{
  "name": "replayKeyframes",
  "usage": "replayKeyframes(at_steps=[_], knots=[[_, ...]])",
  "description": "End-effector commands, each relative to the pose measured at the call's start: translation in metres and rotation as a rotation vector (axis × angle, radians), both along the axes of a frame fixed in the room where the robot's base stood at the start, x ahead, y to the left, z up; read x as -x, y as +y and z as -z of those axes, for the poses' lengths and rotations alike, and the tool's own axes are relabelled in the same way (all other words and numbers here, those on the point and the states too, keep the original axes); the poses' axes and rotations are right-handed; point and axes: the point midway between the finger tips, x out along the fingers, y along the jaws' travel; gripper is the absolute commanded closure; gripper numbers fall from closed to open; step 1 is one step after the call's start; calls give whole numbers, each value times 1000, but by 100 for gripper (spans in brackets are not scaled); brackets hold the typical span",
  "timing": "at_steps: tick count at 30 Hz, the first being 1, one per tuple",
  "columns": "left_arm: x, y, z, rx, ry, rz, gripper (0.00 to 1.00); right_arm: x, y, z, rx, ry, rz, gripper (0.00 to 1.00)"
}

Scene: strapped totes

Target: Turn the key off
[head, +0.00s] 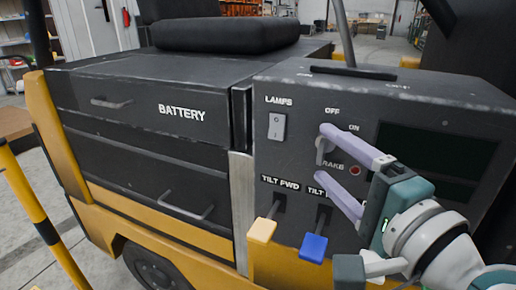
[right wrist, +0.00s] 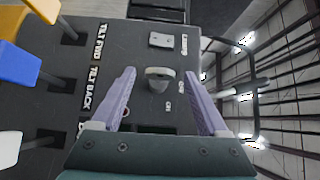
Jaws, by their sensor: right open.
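The grey key (head: 321,150) is on the dark control panel (head: 300,95), by the OFF and ON labels. In the head view it is partly hidden behind the upper finger of my right gripper (head: 326,152). In the right wrist view the key (right wrist: 159,75) lies between the two lilac fingers of the right gripper (right wrist: 159,76), with a gap on each side. The gripper is open and I see no contact. Which label the key points to I cannot tell. My left gripper is not in view.
A LAMPS switch (head: 277,126) sits left of the key. A red light (head: 355,170) is to its lower right. Yellow (head: 262,230) and blue (head: 313,247) tilt levers stick out below. A BATTERY drawer unit (head: 140,105) and a yellow-black post (head: 40,215) are at left.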

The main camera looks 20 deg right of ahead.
Motion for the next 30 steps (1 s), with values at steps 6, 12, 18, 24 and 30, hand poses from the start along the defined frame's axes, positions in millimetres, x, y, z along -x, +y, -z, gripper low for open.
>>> replayKeyframes(at_steps=[6, 12, 18, 24, 30], knots=[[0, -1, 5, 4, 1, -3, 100, 32, 3, 1, 1, 2, -2, 22], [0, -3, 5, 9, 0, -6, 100, 42, 4, 0, 0, 1, -1, 22], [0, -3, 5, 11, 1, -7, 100, 42, 4, 0, 0, 0, -1, 22], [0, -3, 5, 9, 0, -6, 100, 42, 4, 0, 0, 0, -1, 22], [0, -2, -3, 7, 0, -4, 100, 40, 26, -5, 95, 53, -97, 22]])
